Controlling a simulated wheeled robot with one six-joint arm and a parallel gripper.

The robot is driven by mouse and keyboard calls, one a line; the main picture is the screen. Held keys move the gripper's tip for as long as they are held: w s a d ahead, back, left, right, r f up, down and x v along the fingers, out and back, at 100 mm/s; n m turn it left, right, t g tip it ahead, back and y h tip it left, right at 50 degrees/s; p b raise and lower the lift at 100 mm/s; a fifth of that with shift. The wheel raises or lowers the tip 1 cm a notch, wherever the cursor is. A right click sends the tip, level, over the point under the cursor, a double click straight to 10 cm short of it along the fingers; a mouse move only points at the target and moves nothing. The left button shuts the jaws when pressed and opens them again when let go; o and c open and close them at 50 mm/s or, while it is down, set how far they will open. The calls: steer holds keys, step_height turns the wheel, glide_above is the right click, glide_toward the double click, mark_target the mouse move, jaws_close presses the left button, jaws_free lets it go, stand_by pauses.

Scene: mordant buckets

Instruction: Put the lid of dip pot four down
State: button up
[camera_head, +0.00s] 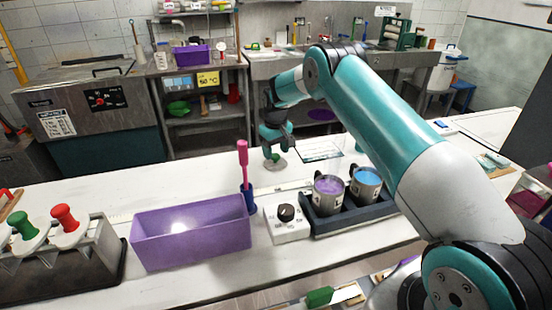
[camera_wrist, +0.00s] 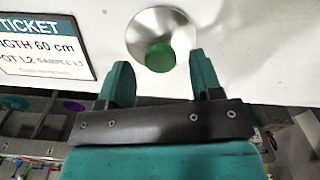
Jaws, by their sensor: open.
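A shiny metal lid (camera_head: 277,165) with a green knob lies on the white counter, near its far edge. It shows at the top of the wrist view as a silver disc (camera_wrist: 147,25) with its green knob (camera_wrist: 160,57) towards me. My gripper (camera_head: 277,152) is above the lid and points down. In the wrist view my gripper (camera_wrist: 160,62) is open, with one teal finger on each side of the knob and gaps between. Two open metal pots, one with purple liquid (camera_head: 329,187) and one with blue liquid (camera_head: 365,178), stand uncovered; I cannot read their numbers.
The pots stand in a dark tray (camera_head: 350,219) beside a white dial box (camera_head: 288,224). A printed ticket (camera_wrist: 40,40) lies near the lid. A purple bin (camera_head: 191,233) and a rack of coloured-knob tools (camera_head: 64,262) are at left. The counter around the lid is mostly clear.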

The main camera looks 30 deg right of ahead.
mark_target(276, 156)
step_height(276, 156, up, 9)
steer(key=b, duration=0.2)
steer(key=s+a+r+n+y, duration=0.1)
steer(key=s+a+r+n, duration=0.1)
steer(key=s+a+r, duration=0.75)
steer(key=s+a+r+n+y, duration=0.1)
steer(key=s+a, duration=0.3)
steer(key=s, duration=0.7)
steer(key=s+a+r+n+y, duration=0.1)
steer(key=s+a, duration=0.3)
steer(key=s, duration=0.7)
steer(key=s+a+r+n+y, duration=0.1)
steer(key=s+a, duration=0.3)
steer(key=s, duration=0.7)
steer(key=shift+s+r+n, duration=0.2)
steer(key=shift+s+n, duration=0.1)
steer(key=shift+s, duration=0.1)
